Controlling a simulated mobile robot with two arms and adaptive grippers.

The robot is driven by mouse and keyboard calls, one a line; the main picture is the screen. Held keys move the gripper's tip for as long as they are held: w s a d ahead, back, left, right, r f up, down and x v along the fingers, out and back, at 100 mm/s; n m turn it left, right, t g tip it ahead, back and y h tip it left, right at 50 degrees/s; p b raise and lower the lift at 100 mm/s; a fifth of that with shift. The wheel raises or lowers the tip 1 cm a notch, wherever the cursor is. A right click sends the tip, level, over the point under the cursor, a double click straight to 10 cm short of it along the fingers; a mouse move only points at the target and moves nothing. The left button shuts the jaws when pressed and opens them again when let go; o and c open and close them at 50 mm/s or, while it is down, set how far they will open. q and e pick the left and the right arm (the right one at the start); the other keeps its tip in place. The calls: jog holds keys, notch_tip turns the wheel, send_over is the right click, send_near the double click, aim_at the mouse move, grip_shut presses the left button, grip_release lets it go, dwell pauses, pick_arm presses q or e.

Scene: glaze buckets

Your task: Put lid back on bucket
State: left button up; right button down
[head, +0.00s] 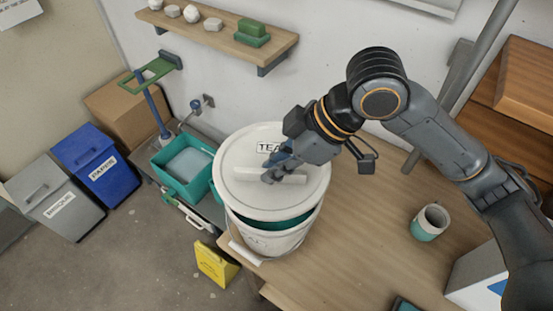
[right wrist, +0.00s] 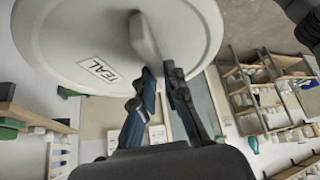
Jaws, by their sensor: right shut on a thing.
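A white round lid (head: 240,195) labelled TEAL, with a bar handle (head: 285,178), is over the white bucket (head: 268,240) on the wooden table. The lid is tilted and teal shows in a gap under its near right edge, so it is not flush with the rim. My right gripper (head: 270,172) is shut on the lid's handle. In the right wrist view the lid (right wrist: 90,40) fills the upper left, and the gripper's fingers (right wrist: 158,85) are at its handle (right wrist: 143,35). My left gripper is not in view.
A teal and white cup (head: 430,222) stands on the table (head: 360,215) to the right. A teal sink (head: 183,168) is left of the bucket. A yellow sign (head: 214,264) and blue and grey bins (head: 95,165) are on the floor. A shelf (head: 220,38) hangs behind.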

aim_at(276, 186)
jog(key=shift+w+d+f+b, duration=0.1)
jog(key=shift+w+f+b, duration=0.05)
jog(key=shift+f+b, duration=0.35)
jog(key=shift+w+f+b, duration=0.15)
jog(key=shift+f+b, duration=0.15)
jog(key=shift+f, duration=0.25)
jog(key=shift+f+b, duration=0.9)
jog(key=shift+b, duration=0.1)
jog(key=shift+f, duration=0.7)
pick_arm(q)
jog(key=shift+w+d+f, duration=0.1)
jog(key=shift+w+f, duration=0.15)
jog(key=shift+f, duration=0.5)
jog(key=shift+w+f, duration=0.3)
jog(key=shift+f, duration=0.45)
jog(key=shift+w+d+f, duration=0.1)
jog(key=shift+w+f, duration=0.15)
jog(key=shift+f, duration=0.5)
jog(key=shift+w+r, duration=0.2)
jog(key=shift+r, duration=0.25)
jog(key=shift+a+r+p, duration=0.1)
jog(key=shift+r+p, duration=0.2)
jog(key=shift+p, duration=0.25)
pick_arm(e)
jog(key=shift+f, duration=0.7)
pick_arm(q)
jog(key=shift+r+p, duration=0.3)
pick_arm(e)
jog(key=shift+f, duration=0.15)
